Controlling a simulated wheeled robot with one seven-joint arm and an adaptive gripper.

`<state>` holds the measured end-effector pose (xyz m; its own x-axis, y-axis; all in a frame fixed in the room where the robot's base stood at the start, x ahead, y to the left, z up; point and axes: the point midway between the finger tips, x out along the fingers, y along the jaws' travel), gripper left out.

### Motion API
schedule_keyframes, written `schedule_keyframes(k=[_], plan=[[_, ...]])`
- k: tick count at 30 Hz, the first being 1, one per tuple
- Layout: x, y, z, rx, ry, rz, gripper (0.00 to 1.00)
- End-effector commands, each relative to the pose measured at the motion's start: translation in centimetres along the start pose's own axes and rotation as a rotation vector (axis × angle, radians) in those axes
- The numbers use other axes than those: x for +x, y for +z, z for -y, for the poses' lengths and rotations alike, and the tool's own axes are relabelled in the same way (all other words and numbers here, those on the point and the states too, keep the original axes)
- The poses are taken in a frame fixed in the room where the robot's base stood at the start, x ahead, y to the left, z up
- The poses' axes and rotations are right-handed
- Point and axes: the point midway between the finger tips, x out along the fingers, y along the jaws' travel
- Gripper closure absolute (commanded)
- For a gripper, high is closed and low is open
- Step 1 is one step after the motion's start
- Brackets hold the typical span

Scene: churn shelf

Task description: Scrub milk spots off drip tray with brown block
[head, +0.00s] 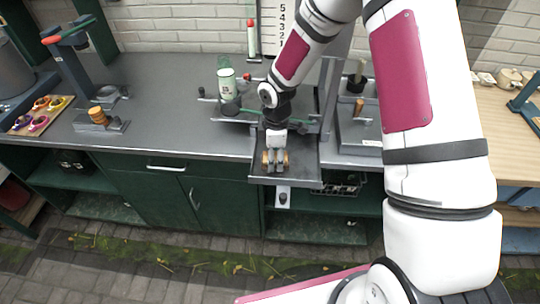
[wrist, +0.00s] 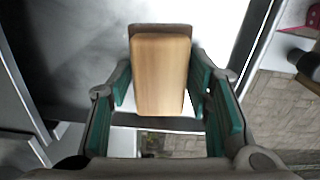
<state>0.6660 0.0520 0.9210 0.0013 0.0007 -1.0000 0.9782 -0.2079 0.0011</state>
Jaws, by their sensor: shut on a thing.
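The brown block (wrist: 160,75) is a light wooden piece seen between the teal finger pads in the wrist view. My gripper (wrist: 162,90) is shut on it. In the head view my gripper (head: 275,160) points down over the front part of the grey drip tray (head: 298,172), and the block shows as small tan edges beside the fingers. In the wrist view the tray (wrist: 80,50) lies beneath the block, with a bright glare on its surface. I cannot tell whether the block touches the tray. I cannot make out milk spots.
A pale green bottle (head: 227,84) stands on the counter left of the arm. A wooden-knobbed stand (head: 98,116) and a tray of colourful rings (head: 40,112) are farther left. The counter (head: 175,80) between is mostly clear. A grey unit (head: 360,130) stands right of the tray.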

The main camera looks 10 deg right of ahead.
Motion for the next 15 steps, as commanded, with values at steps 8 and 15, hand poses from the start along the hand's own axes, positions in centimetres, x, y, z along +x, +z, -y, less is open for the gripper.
schedule_keyframes(k=[8, 15], plan=[[0.1, 1.6, 0.2, 0.0, -0.002, 0.001, 0.77], [0.1, 2.9, 0.4, 0.003, -0.003, 0.003, 0.77]])
